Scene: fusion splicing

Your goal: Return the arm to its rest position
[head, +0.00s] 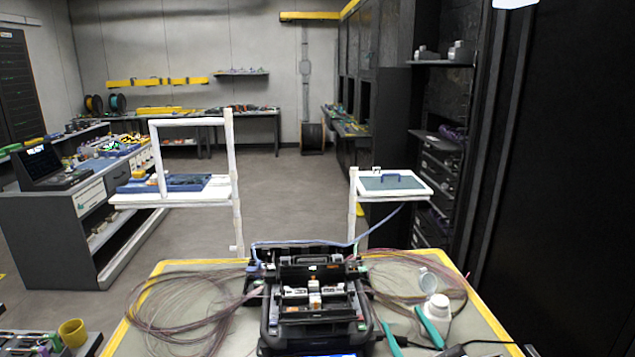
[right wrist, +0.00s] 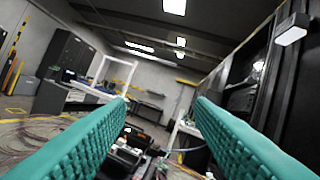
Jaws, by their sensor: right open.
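My right gripper (head: 402,318) is at the lower right of the head view, at the near right side of the fusion splicer (head: 312,324). Its two teal fingers stand apart with nothing between them. In the right wrist view the fingers of the right gripper (right wrist: 162,102) are spread wide and empty, tilted up toward the room. The black splicer sits at the middle of the table, partly visible between the fingers in the wrist view. My left gripper is not in view.
Coiled fibres (head: 180,303) lie left of the splicer, and more fibres lie right of it. White-framed stands (head: 233,190) rise beyond the table (head: 480,318). A dark cabinet wall is at the right.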

